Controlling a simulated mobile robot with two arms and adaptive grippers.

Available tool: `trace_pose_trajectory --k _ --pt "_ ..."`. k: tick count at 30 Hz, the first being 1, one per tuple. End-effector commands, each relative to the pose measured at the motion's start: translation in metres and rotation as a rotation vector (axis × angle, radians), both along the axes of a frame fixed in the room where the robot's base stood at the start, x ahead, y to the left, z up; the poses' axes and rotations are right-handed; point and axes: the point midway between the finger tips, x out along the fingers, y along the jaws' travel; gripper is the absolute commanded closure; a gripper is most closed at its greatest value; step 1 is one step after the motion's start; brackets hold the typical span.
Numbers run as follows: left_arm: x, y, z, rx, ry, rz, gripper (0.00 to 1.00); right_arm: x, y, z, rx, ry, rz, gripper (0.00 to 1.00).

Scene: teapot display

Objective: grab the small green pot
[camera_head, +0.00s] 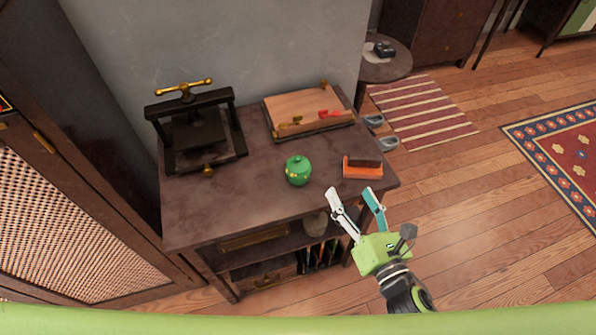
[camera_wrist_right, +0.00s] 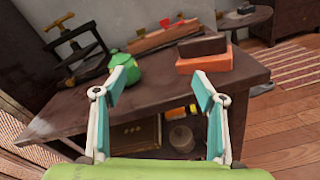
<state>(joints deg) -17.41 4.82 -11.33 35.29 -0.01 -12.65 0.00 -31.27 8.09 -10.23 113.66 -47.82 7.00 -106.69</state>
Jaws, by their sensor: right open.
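The small green pot (camera_head: 298,170) is round and lidded, with a knob on top and some yellow marks. It stands upright on the dark wooden table (camera_head: 215,205), near the middle of its top. My right gripper (camera_head: 353,193) is open and empty, at the table's front right edge, to the right of the pot and apart from it. In the right wrist view the pot (camera_wrist_right: 126,68) shows beyond the left finger, which hides part of it. The open fingers (camera_wrist_right: 160,87) have nothing between them. My left gripper is not in view.
An orange and dark block (camera_head: 362,167) lies on the table right of the pot. A black press with a brass handle (camera_head: 195,125) stands at the back left. A wooden board (camera_head: 300,105) with small red and yellow items lies behind. The tabletop's front left is clear.

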Motion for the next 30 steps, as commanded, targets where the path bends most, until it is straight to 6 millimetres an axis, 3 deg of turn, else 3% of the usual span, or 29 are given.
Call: trace_pose_trajectory --k 3,8,19,30 --pt "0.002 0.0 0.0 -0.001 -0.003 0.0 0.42 -0.014 0.031 -0.002 -0.197 -0.125 0.142 0.36" --pt "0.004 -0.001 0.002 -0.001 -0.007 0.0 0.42 -0.023 0.053 -0.004 -0.318 -0.218 0.233 0.36" --pt "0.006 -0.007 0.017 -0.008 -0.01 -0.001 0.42 0.032 0.089 -0.003 -0.33 -0.23 0.243 0.36" --pt "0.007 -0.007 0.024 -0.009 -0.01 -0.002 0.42 0.062 0.105 -0.007 -0.328 -0.227 0.242 0.36"
